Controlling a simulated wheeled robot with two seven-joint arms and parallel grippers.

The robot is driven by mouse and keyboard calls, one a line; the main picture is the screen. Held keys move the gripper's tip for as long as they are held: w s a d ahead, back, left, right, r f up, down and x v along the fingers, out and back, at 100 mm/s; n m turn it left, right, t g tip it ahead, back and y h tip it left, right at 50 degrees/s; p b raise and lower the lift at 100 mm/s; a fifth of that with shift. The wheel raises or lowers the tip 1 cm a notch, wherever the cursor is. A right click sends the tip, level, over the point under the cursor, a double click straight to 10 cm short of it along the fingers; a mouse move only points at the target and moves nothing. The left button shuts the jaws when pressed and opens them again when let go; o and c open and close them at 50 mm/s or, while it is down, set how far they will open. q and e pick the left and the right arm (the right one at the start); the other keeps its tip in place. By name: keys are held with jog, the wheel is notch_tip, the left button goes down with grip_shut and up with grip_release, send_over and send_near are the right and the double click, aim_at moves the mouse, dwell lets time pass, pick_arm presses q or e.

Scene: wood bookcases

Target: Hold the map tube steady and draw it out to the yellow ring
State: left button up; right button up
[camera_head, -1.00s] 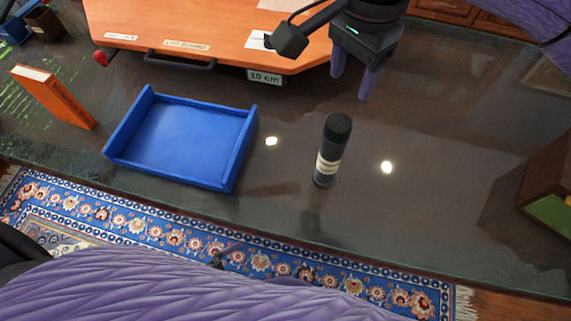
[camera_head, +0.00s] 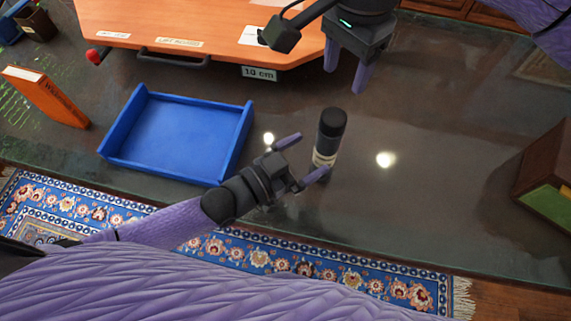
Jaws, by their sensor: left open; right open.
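The map tube (camera_head: 330,125) is a dark cylinder with a rounded cap and a cream label, standing upright on the dark tabletop. My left gripper (camera_head: 312,156) is open at the tube's left side, its fingers pointing toward it. The lower finger crosses in front of the tube's base and hides part of the label; I cannot tell whether it touches. My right gripper (camera_head: 346,80) is open and empty, above and beyond the tube, fingers pointing down. I see no yellow ring in this view.
A blue tray (camera_head: 180,134) lies empty left of the tube. An orange board (camera_head: 210,35) with a handle and a "10 cm" label is at the back. An orange book (camera_head: 45,95) stands far left, a brown box (camera_head: 543,165) far right. The tabletop right of the tube is clear.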

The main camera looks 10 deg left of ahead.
aim_at(317, 149)
pick_arm(q)
jog(key=x, duration=0.5)
jog(key=shift+w+d, duration=0.1)
jog(key=shift+d, duration=0.1)
